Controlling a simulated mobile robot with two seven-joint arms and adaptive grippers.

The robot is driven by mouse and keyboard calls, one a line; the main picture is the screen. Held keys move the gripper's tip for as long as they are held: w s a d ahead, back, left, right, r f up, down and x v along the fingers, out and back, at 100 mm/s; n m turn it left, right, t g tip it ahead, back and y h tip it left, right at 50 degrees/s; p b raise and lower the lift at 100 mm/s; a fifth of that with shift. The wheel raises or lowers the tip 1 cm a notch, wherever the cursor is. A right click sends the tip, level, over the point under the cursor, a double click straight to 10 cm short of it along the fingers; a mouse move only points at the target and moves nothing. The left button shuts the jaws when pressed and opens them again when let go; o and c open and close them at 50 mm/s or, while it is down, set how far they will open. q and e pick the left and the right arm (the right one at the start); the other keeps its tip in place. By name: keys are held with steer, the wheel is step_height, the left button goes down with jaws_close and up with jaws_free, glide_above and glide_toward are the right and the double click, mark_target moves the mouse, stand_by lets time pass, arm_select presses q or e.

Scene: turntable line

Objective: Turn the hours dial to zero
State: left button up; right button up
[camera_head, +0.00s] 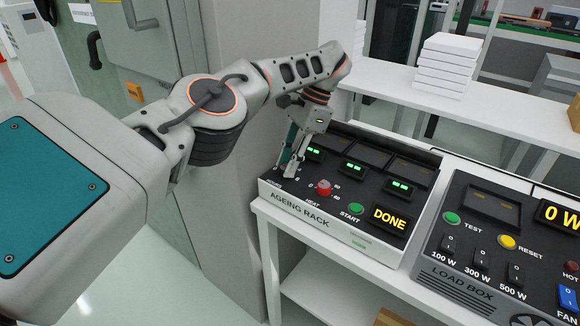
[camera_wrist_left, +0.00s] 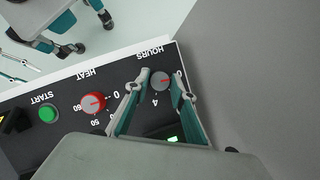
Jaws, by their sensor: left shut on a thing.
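The ageing rack (camera_head: 310,218) is a black-topped box with the hours dial at its left end. In the left wrist view, the hours dial (camera_wrist_left: 160,82) is a small grey knob with a red mark, under the HOURS lettering and near a figure 4. My left gripper (camera_head: 288,170) reaches down to it from above. In the left wrist view its two fingers (camera_wrist_left: 161,84) are shut on the dial, one on each side. In the head view the fingers mostly hide the dial.
The red heat dial (camera_head: 324,187) stands close beside the gripper, then the green start button (camera_head: 356,209) and a display reading DONE (camera_head: 389,219). The load box (camera_head: 440,262) stands to the right. A stack of white boxes (camera_head: 445,65) is on the shelf behind.

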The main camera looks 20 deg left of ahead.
arm_select(q)
steer(key=shift+f+n+g+b, duration=0.3)
steer(key=shift+n, duration=0.1)
steer(key=shift+r, duration=0.1)
steer(key=shift+r+n, duration=0.1)
steer(key=shift+n, duration=0.2)
steer(key=o, duration=1.1)
steer(key=shift+h, duration=0.3)
